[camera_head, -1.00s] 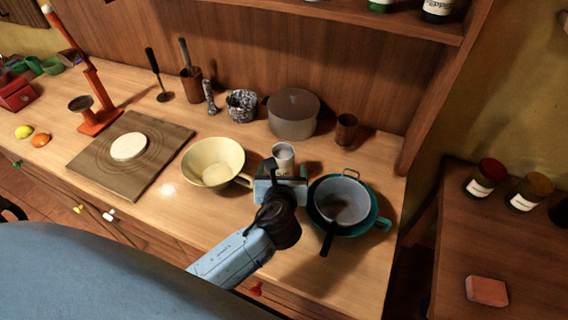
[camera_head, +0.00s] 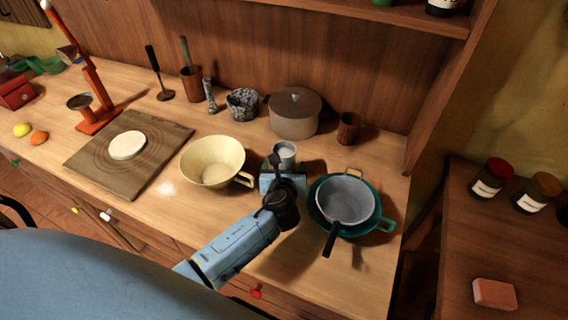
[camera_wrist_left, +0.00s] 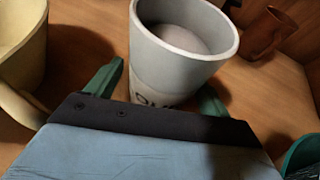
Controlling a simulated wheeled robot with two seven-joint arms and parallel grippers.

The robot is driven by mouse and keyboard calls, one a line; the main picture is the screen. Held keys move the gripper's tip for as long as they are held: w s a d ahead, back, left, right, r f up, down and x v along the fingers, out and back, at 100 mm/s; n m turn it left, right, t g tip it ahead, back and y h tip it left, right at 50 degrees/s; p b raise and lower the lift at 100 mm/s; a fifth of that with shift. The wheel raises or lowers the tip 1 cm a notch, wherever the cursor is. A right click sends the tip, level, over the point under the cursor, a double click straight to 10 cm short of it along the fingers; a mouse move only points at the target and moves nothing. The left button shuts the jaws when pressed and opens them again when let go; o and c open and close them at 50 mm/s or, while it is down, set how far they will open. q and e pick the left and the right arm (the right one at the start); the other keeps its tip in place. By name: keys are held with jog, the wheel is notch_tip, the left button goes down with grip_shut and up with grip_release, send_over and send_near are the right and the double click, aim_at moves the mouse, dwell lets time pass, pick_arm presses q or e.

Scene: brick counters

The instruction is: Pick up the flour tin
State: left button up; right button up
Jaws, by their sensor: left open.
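The flour tin (camera_head: 285,151) is a small pale grey cup-like tin with white contents. It stands upright on the counter between the cream bowl and the grey pan. In the left wrist view the tin (camera_wrist_left: 180,50) is close up, with part of dark lettering showing low on its side. My left gripper (camera_head: 279,163) is right in front of the tin. It is open, with its green fingers (camera_wrist_left: 155,85) to the left and right of the tin's lower part. Whether they touch the tin cannot be told. My right gripper is not in view.
The cream bowl (camera_head: 213,160) stands close on the left. A grey pan (camera_head: 346,200) in a teal pan (camera_head: 383,225) stands close on the right. Behind are a lidded pot (camera_head: 295,113) and a brown cup (camera_head: 348,128). The counter's front right is clear.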

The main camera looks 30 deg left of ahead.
aim_at(284, 148)
pick_arm(q)
jog(key=shift+c, duration=0.4)
jog(key=c, duration=1.2)
jog(key=shift+r+p, duration=1.45)
jog(key=shift+r, duration=3.65)
